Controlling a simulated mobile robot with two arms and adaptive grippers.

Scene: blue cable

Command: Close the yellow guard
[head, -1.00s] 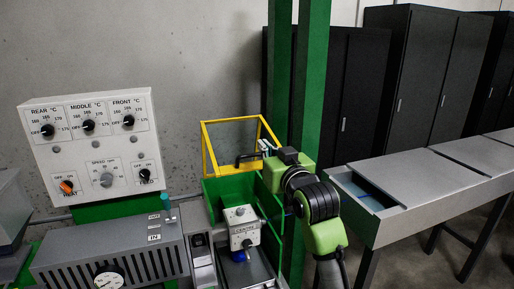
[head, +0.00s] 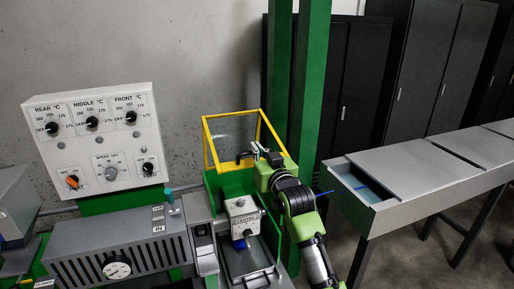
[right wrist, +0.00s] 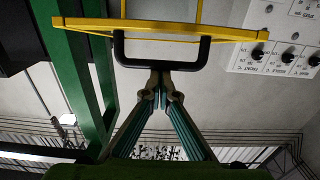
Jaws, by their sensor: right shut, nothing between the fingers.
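The yellow guard (head: 207,142) is a yellow frame with a clear panel. It stands raised above the green machine housing (head: 226,185). Its black handle (head: 238,160) sticks out at the front. My right gripper (head: 257,150) is at the right end of the handle, with its fingers shut and empty. In the right wrist view, the shut fingertips (right wrist: 160,88) are just below the middle of the black handle (right wrist: 162,64), under the yellow frame bar (right wrist: 195,30). I cannot tell whether they touch the handle. My left gripper is not in view.
A green post (head: 310,90) stands close behind my right arm. A white control panel (head: 97,140) and a grey machine box (head: 118,250) are on the left. A grey trough (head: 400,205) with a blue cable (head: 364,187) inside runs along the right. Dark cabinets (head: 430,80) stand behind.

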